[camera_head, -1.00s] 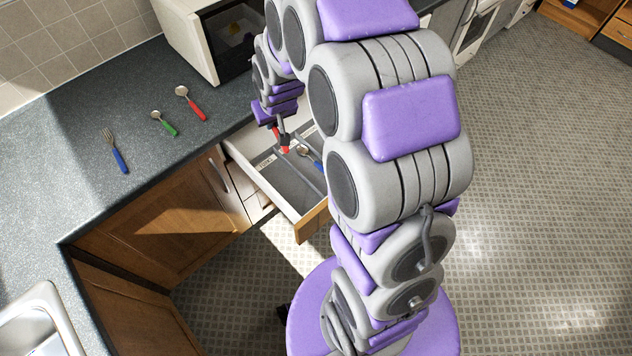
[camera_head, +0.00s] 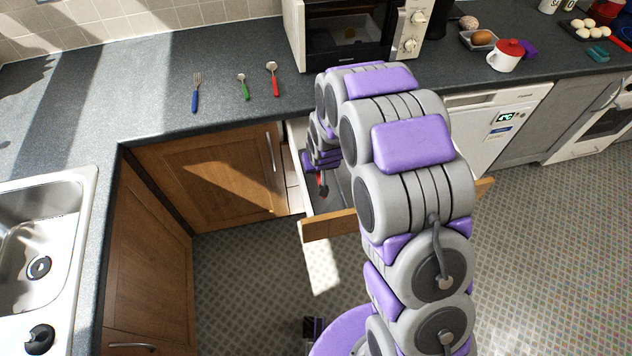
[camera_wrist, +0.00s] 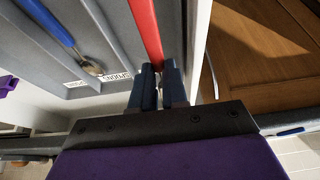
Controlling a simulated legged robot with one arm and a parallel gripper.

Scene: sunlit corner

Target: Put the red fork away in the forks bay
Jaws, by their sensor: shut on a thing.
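My gripper (camera_wrist: 158,88) is shut on the red fork (camera_wrist: 146,30). In the wrist view its red handle runs from the fingertips toward the top; its tines are not visible. In the head view, a bit of the red fork (camera_head: 319,178) shows by my gripper (camera_head: 322,188), over the open drawer (camera_head: 328,226). In the wrist view the handle is above a grey bay (camera_wrist: 118,25) along the drawer's side wall. Whether it touches the floor I cannot tell. A blue-handled spoon (camera_wrist: 60,30) lies in the drawer near a SPOONS label (camera_wrist: 118,77). No forks label is readable.
On the counter lie a blue fork (camera_head: 196,93), a green spoon (camera_head: 244,88) and a red spoon (camera_head: 274,81). A microwave (camera_head: 345,38) stands behind my arm. A sink (camera_head: 85,190) is at left. A wooden cabinet door (camera_head: 215,180) adjoins the drawer.

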